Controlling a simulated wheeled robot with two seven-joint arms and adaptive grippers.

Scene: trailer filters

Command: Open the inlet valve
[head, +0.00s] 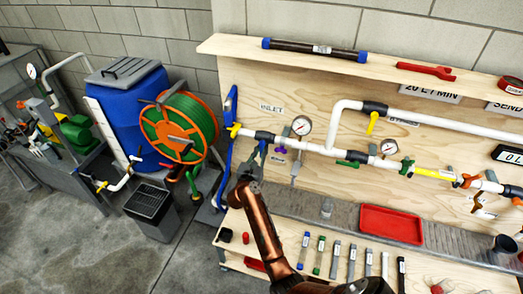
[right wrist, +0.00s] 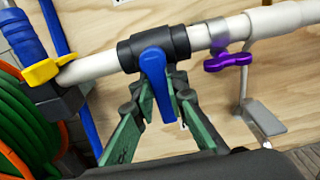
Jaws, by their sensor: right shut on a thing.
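The inlet valve is a black body (right wrist: 163,50) on a white pipe, with a blue lever handle (right wrist: 154,80) hanging down, across the pipe. In the head view the valve (head: 264,135) sits below the INLET label (head: 271,109). My right gripper (right wrist: 161,95) has its green fingers on either side of the blue handle and is shut on it. In the head view the right gripper (head: 259,158) is just below the valve, at the left end of the board, and partly hides the handle. My left gripper is not in view.
A yellow fitting (right wrist: 50,70) is left of the valve and a purple valve handle (right wrist: 228,61) is right of it. A pressure gauge (head: 301,125) stands above the pipe. An orange-green hose reel (head: 180,130) is close on the left. A red tray (head: 391,224) lies on the bench.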

